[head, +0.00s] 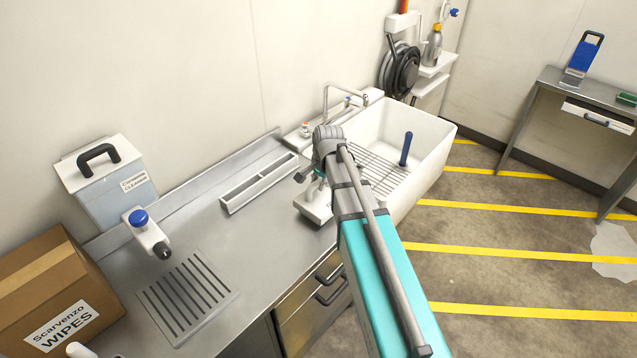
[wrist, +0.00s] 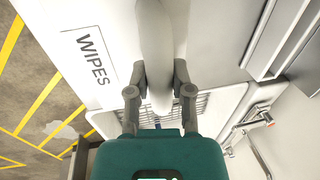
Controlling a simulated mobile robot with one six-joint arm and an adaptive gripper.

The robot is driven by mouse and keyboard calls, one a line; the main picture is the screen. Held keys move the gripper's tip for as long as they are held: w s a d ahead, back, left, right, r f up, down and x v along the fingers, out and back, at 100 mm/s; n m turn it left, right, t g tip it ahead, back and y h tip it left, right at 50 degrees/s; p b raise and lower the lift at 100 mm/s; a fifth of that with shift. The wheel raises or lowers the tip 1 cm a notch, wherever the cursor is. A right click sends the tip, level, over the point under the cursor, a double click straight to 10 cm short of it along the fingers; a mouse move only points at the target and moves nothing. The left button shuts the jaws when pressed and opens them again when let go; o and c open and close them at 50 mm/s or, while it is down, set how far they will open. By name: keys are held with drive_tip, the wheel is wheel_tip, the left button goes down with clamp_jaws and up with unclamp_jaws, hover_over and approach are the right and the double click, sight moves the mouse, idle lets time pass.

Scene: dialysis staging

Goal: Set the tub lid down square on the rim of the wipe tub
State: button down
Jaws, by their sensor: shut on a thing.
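In the wrist view my gripper (wrist: 160,82) is shut on a pale, rounded upright piece (wrist: 160,35), which I take to be the grip of the tub lid. A broad white surface with a WIPES label (wrist: 92,60) lies beyond it at the left; I cannot tell whether it is lid or tub. In the head view a small part of a white piece (head: 314,208) shows by my gripper at the counter's front edge, beside the sink. My arm hides most of it. Whether lid and rim touch, or sit square, cannot be seen.
The white sink (head: 436,138) with a wire rack and tap (head: 326,100) lies just beyond.

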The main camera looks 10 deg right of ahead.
drive_tip(key=shift+c, duration=2.2)
unclamp_jaws()
drive_tip(key=shift+r, duration=0.15)
wheel_tip(320, 180, up, 9)
drive_tip(key=p, duration=0.9)
drive_tip(key=s+d+n+g+h, duration=0.1)
drive_tip(key=s+n, duration=0.9)
drive_tip(key=s, duration=0.7)
drive_tip(key=shift+s+n+g, duration=0.35)
drive_tip(key=shift+n+g, duration=0.05)
